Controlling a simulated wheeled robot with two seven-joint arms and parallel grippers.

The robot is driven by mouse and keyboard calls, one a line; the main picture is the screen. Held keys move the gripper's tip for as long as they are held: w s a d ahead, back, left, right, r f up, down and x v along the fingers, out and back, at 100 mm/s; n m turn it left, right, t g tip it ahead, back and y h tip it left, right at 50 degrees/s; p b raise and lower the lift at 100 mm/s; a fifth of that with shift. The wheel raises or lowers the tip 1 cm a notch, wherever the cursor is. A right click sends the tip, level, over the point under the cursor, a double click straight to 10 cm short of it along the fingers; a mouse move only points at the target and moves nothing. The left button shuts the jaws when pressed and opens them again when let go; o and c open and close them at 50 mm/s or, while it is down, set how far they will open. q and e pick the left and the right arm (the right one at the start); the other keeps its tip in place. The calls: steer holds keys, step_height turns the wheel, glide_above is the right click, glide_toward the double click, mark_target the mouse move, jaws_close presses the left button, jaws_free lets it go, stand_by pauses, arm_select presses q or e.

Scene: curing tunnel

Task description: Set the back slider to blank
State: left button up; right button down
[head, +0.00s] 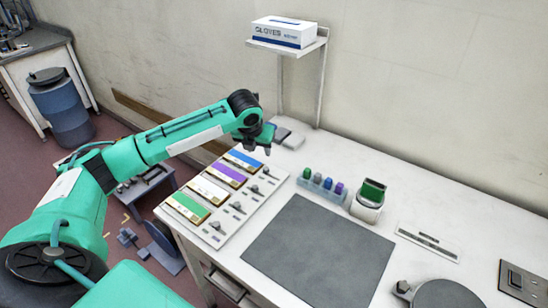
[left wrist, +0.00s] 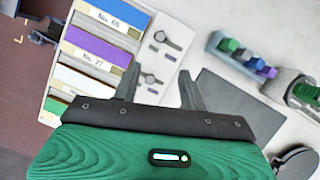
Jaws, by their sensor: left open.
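A pale panel (head: 232,222) lies on the white bench, with a row of blue, purple, white and green label strips. The blue strip (head: 243,160) is farthest back; in the left wrist view the blue strip (left wrist: 113,18) reads "No. 65" and the purple strip (left wrist: 97,47) "No. 27". Small grey controls run beside the strips; the back control (head: 266,172) is beside the blue one and also shows in the left wrist view (left wrist: 172,37). Its setting is too small to read. My left gripper (head: 259,150) is open and empty above the panel's back end. My right gripper is out of view.
A clear rack (head: 321,187) of several coloured pieces and a white holder with a green top (head: 368,201) stand right of the panel. A dark mat (head: 318,255) lies in front. A shelf (head: 290,47) carrying a glove box (head: 284,31) is behind.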

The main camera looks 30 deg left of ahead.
arm_select(q)
steer(key=p, duration=0.1)
glide_toward(266, 169)
steer(key=p+x, duration=0.1)
steer(key=x, duration=0.5)
steer(key=shift+w+a+f, duration=0.1)
steer(key=shift+f, duration=0.2)
steer(key=shift+w+f, duration=0.2)
steer(key=shift+f, duration=0.45)
steer(key=shift+c, duration=0.4)
jaws_close()
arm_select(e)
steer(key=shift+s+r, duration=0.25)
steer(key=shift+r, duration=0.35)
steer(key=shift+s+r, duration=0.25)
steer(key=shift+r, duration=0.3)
